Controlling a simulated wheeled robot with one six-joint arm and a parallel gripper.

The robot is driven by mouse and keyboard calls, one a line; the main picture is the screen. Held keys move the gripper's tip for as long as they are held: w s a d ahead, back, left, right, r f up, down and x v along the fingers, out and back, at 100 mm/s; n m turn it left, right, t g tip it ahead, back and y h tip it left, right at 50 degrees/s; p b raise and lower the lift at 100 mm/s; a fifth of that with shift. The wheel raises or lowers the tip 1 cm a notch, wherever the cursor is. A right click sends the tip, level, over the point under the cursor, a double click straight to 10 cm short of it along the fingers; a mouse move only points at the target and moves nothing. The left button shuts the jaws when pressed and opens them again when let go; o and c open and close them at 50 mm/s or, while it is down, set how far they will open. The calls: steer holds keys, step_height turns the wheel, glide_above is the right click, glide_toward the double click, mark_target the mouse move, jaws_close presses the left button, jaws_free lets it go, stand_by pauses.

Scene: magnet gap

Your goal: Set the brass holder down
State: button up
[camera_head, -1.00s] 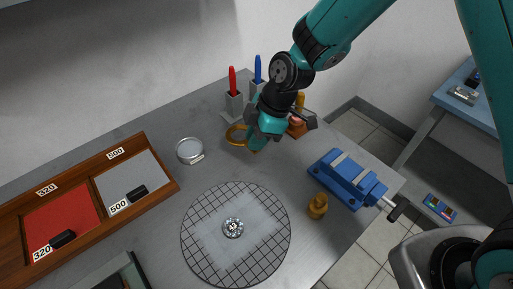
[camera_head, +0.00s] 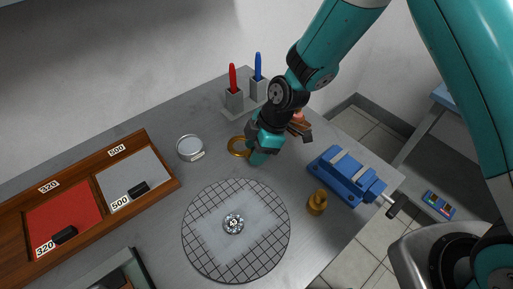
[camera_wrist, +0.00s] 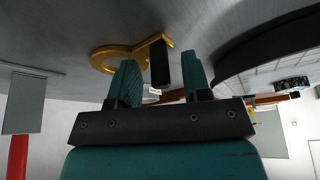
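My gripper (camera_head: 257,158) points down just right of the ring. In the wrist view its two teal fingers (camera_wrist: 161,82) are spread, with the dark block between them and a visible gap on both sides. The stem end is hidden by my gripper in the head view.
A glass dish (camera_head: 190,148) stands left of the holder. Pen blocks (camera_head: 235,100) are behind it. A gridded disc (camera_head: 207,262) lies in front, with a blue vise (camera_head: 345,178) and brass cylinder (camera_head: 317,202) to the right. A wooden tray (camera_head: 163,160) fills the left side.

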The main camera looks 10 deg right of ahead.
steer(key=shift+w+d+r, duration=0.1)
steer(key=shift+r, duration=0.4)
steer(key=s+b+v, duration=0.1)
steer(key=b+v, duration=0.1)
steer(key=v, duration=0.9)
steer(key=s+d+r+m, duration=0.3)
steer(key=s+r+m, duration=0.3)
steer(key=s, duration=0.3)
steer(key=s+d+r+m, duration=0.3)
steer(key=s+r+m, duration=0.3)
steer(key=s, duration=0.3)
steer(key=shift+s+r+t, duration=0.3)
steer(key=shift+s+r, duration=0.05)
